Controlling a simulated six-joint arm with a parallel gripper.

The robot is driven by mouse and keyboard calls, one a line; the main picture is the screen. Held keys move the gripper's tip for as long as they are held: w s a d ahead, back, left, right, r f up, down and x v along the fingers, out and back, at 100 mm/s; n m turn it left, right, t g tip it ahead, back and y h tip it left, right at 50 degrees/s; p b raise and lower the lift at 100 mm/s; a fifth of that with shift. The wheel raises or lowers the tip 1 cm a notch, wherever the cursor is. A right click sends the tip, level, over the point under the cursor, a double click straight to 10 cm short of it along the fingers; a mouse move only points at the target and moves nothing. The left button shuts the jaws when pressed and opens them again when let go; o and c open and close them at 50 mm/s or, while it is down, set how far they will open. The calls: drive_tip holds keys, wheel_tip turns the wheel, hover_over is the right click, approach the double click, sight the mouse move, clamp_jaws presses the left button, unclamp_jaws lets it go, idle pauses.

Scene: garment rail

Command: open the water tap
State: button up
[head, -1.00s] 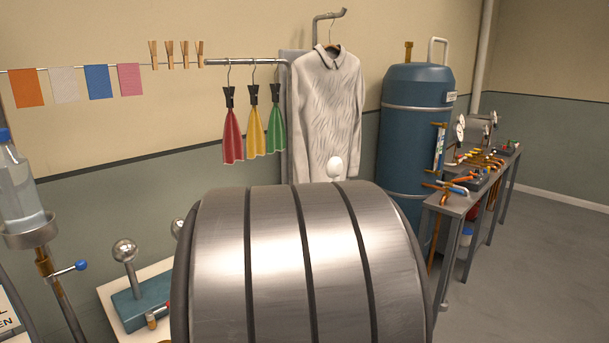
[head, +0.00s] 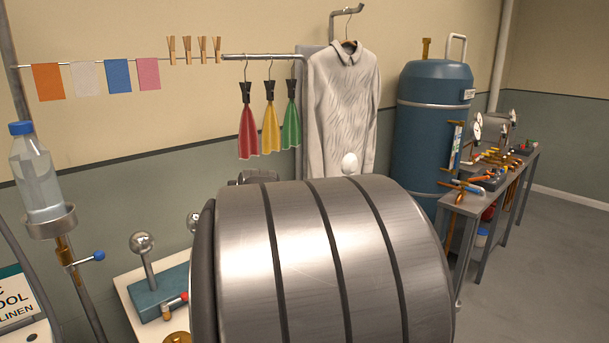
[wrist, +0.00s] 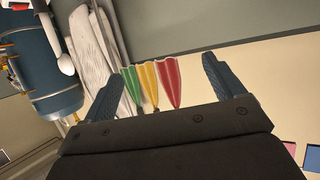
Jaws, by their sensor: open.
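A tap with a blue ball-ended lever (head: 85,258) sits on the brass and metal pipe at the left of the head view. The lever points right and slightly up from the pipe. A clear water bottle with a blue cap (head: 40,175) stands in a metal holder (head: 48,224) above it. The tap does not show in the wrist view. My gripper (wrist: 162,68) is open and empty in the wrist view, its two dark fingers spread wide, with hanging cloths beyond them. In the head view my large metal arm link hides the gripper.
Red, yellow and green cloths (head: 270,128) and a white shirt (head: 343,110) hang from the rail. A ball-topped lever on a teal base (head: 158,303) stands right of the tap. A blue tank (head: 432,130) and a bench (head: 470,203) with pipes are at right.

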drive_tip(key=shift+f, duration=0.1)
drive_tip(key=c, duration=1.1)
drive_tip(key=a+f+g, duration=0.1)
drive_tip(key=a+f, duration=0.1)
drive_tip(key=f, duration=0.1)
drive_tip(key=a+f+m+g, duration=0.1)
drive_tip(key=f, duration=0.1)
drive_tip(key=shift+w+g+y, duration=0.3)
drive_tip(key=shift+w, duration=0.1)
clamp_jaws()
drive_tip(key=s+a+f+m+g+y, duration=0.1)
drive_tip(key=s+a+f+g+y, duration=0.15)
drive_tip(key=a+f+g, duration=0.4)
drive_tip(key=s+a+f+m+g+y, duration=0.1)
drive_tip(key=a+f+g+y, duration=0.2)
drive_tip(key=a, duration=0.6)
drive_tip(key=shift+s+a+r+g+y, duration=0.5)
drive_tip(key=shift+a+g+y, duration=0.5)
drive_tip(key=shift+a, duration=0.2)
drive_tip(key=shift+s+a+r+g+y, duration=0.5)
drive_tip(key=shift+a+g+y, duration=0.45)
drive_tip(key=shift+a, duration=0.25)
drive_tip(key=shift+s+a+r+g+y, duration=0.45)
drive_tip(key=shift+a+r+g+y, duration=0.1)
drive_tip(key=shift+a+g+y, duration=0.55)
drive_tip(key=shift+a, duration=0.1)
